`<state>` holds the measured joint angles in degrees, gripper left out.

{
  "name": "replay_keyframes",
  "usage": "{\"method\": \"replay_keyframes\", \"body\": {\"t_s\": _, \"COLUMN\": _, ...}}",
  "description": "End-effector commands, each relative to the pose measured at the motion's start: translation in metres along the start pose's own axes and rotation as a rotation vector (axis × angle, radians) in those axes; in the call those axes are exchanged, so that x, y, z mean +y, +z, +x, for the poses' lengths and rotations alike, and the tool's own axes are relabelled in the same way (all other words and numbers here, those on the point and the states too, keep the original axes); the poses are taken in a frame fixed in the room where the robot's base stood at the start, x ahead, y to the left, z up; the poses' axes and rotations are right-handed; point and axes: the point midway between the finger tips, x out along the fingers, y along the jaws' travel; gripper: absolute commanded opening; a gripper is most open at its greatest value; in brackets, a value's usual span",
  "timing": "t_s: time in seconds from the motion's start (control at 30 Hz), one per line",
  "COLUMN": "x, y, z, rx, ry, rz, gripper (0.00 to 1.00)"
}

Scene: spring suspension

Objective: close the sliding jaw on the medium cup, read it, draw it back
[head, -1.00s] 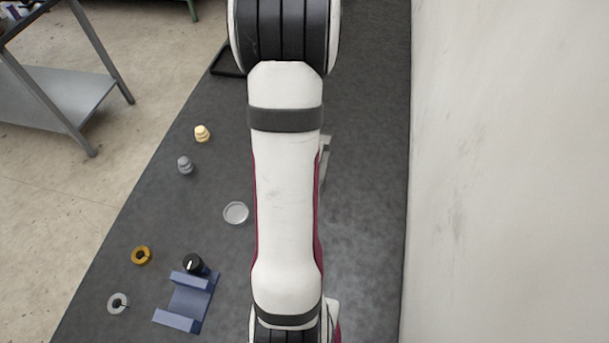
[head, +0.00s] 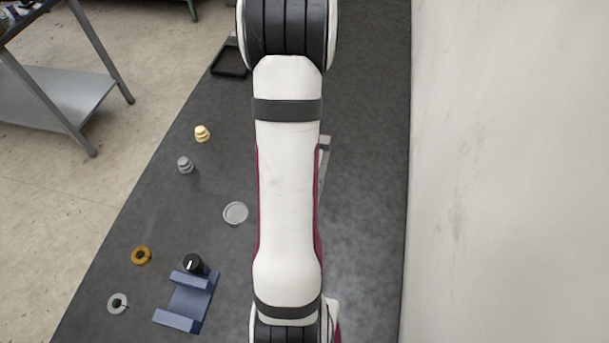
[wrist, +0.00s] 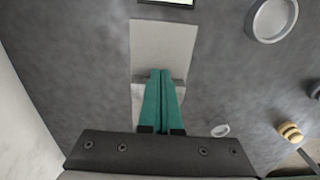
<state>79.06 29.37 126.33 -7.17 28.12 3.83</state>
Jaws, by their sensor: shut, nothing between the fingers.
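My gripper (wrist: 160,76) shows in the wrist view as two green fingers, shut with nothing between them. The fingertips are over a pale flat plate (wrist: 163,42) with a crosswise raised lip; the fingers hide part of it, and I cannot tell whether they touch it. A display (wrist: 168,2) is cut off at the top edge. I cannot tell which part is the sliding jaw. A grey part (head: 325,150) sticks out behind my arm in the head view. I cannot single out a medium cup; a small pale round thing (wrist: 220,130) lies right of the fingers.
A silver round dish (head: 236,213) also shows in the wrist view (wrist: 272,18). A yellow weight (head: 202,134), a grey weight (head: 186,165), two slotted rings, a blue cradle (head: 187,302) and a black knob (head: 194,263) are left. A black tray (head: 229,64) is farther back. A wall is right.

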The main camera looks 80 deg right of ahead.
Motion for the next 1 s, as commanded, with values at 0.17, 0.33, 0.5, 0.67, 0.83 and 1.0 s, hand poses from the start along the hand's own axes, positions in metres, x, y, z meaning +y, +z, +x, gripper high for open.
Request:
{"method": "replay_keyframes", "body": {"t_s": 0.17, "x": 0.0, "y": 0.0003, "z": 0.0075, "rx": -0.001, "ry": 0.0, "rz": 0.0, "gripper": 0.0}}
{"method": "replay_keyframes", "body": {"t_s": 0.33, "x": 0.0, "y": 0.0002, "z": 0.01, "rx": -0.001, "ry": 0.0, "rz": 0.001, "gripper": 0.0}}
{"method": "replay_keyframes", "body": {"t_s": 0.5, "x": 0.0, "y": 0.0002, "z": 0.01, "rx": 0.0, "ry": 0.0, "rz": 0.0, "gripper": 0.0}}
{"method": "replay_keyframes", "body": {"t_s": 0.67, "x": 0.0, "y": -0.0017, "z": 0.01, "rx": 0.0, "ry": 0.0, "rz": 0.0, "gripper": 0.0}}
{"method": "replay_keyframes", "body": {"t_s": 0.83, "x": 0.0, "y": -0.0051, "z": 0.01, "rx": 0.0, "ry": 0.0, "rz": 0.0, "gripper": 0.0}}
{"method": "replay_keyframes", "body": {"t_s": 1.0, "x": 0.0, "y": -0.0086, "z": 0.0101, "rx": -0.001, "ry": 0.0, "rz": 0.0, "gripper": 0.0}}
